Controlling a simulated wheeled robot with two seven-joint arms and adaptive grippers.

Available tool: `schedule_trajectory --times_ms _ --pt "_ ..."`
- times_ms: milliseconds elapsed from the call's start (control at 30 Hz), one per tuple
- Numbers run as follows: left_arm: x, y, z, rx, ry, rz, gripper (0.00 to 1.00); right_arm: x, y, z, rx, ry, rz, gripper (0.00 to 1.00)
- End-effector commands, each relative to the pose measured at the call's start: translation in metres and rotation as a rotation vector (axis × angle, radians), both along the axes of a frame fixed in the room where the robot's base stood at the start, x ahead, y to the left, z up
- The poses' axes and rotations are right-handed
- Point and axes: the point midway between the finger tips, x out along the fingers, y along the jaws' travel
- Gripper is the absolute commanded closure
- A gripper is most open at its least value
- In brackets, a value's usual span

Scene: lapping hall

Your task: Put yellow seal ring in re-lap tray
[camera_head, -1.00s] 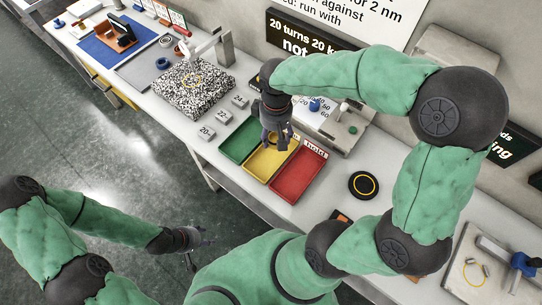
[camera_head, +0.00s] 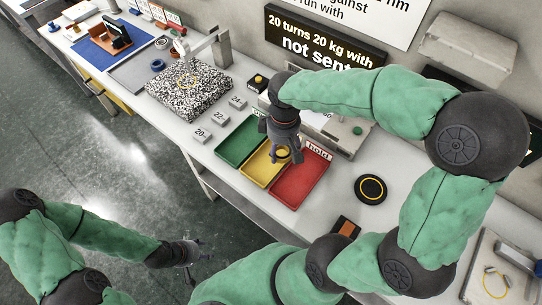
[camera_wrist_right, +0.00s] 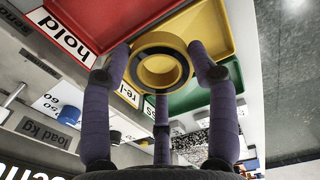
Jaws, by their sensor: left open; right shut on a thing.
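In the head view, the ring (camera_head: 282,154) shows partly below my right gripper (camera_head: 283,150). It is over the far part of the yellow tray (camera_head: 256,174), whose label in the wrist view begins "re-l". The yellow tray lies between a green tray (camera_head: 236,150) and a red tray (camera_head: 298,187) marked "hold". The gap between ring and tray floor is hard to judge. My left gripper (camera_head: 195,265) is open and empty, over the floor.
A speckled block (camera_head: 185,105) with a thin yellowish ring on it stands left of the trays. Small numbered blocks (camera_head: 219,118) lie between. A black disc with a yellow circle (camera_head: 370,188) lies right of the red tray. A bench machine (camera_head: 345,135) stands behind the trays.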

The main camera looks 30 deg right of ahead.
Motion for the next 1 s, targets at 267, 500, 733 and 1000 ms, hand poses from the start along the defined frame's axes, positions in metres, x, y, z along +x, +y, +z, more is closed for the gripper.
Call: schedule_trajectory --times_ms 267,500,733,1000 --pt "0.000 0.000 -0.023 0.000 0.000 0.000 0.49 0.033 0.006 -0.045 -0.001 0.002 0.001 0.75" --pt "0.000 0.000 -0.027 0.000 0.000 0.000 0.49 0.043 0.007 -0.054 0.000 0.001 0.000 0.75" --pt "0.000 0.000 -0.041 0.000 0.000 0.000 0.49 0.047 0.008 -0.084 0.000 0.002 0.001 0.75" --pt "0.000 0.000 -0.042 0.000 0.000 0.000 0.49 0.048 0.008 -0.089 0.000 0.000 0.001 0.75"
